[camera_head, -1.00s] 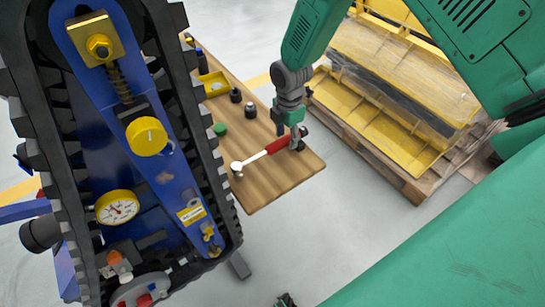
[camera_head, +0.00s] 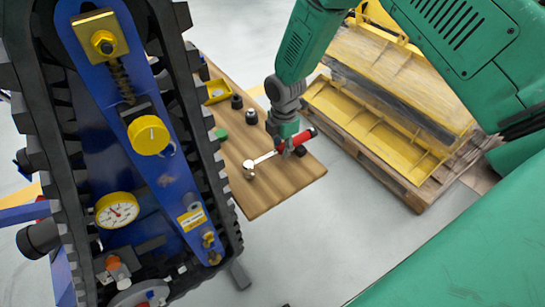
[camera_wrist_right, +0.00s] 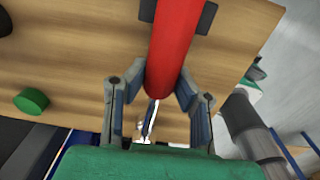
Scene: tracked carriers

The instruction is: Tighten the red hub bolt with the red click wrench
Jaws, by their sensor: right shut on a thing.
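The red click wrench (camera_head: 264,158) has a red handle and a silver shaft ending in a round head. It is over the near end of the wooden table, and I cannot tell whether it touches the top. My right gripper (camera_head: 288,147) is shut on its red handle. In the right wrist view, the handle (camera_wrist_right: 172,45) runs between the two fingers of my right gripper (camera_wrist_right: 157,92). The hub (camera_head: 142,297) on the tracked carrier is cut off by the bottom edge. My left gripper is not in view.
The carrier's black track (camera_head: 205,150) stands close left of the wooden table (camera_head: 292,184). Dark sockets (camera_head: 252,116), a green cap (camera_head: 221,134) and a yellow tray (camera_head: 214,92) are on the table. A pallet with yellow parts (camera_head: 360,124) is at right. Floor is clear between.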

